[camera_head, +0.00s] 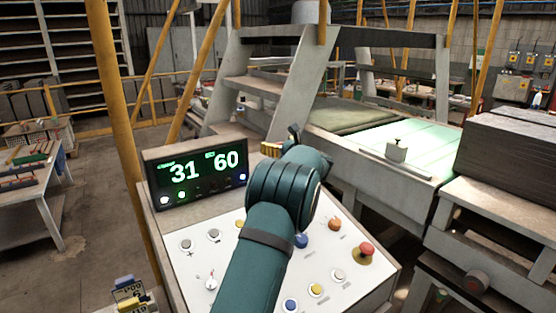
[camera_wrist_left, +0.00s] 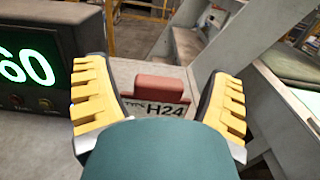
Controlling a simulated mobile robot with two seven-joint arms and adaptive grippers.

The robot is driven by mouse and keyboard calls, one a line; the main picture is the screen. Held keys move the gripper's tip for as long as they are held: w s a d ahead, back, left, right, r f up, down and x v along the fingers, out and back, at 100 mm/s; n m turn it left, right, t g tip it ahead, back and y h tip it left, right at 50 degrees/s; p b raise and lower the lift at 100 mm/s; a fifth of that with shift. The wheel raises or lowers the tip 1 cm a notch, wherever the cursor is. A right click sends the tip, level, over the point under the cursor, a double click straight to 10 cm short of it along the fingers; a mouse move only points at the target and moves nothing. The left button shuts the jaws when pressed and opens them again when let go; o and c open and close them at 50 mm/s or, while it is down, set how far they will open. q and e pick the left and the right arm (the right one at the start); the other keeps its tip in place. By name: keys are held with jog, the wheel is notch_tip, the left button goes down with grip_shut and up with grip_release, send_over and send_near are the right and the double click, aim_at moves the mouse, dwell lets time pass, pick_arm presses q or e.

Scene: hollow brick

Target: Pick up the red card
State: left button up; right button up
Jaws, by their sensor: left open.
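The red card (camera_wrist_left: 160,87) is a dull red block-like piece with a label reading "H24" on its front. It is in the middle of the left wrist view, beyond the display box. My left gripper (camera_wrist_left: 158,98) is open, with one yellow ribbed finger on each side of the card in that view. I cannot tell whether the fingers touch it. In the head view my left gripper (camera_head: 281,143) is mostly hidden behind my own arm, and the card does not show there. My right gripper is not in view.
A display box (camera_head: 197,172) showing 31 and 60 stands on the control panel (camera_head: 222,257), with buttons and a red knob (camera_head: 367,249). Blue and yellow labelled pieces (camera_head: 128,290) are at lower left. A sloping frame (camera_head: 305,85) rises behind.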

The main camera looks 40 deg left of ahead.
pick_arm(q)
jog(key=c, duration=1.4)
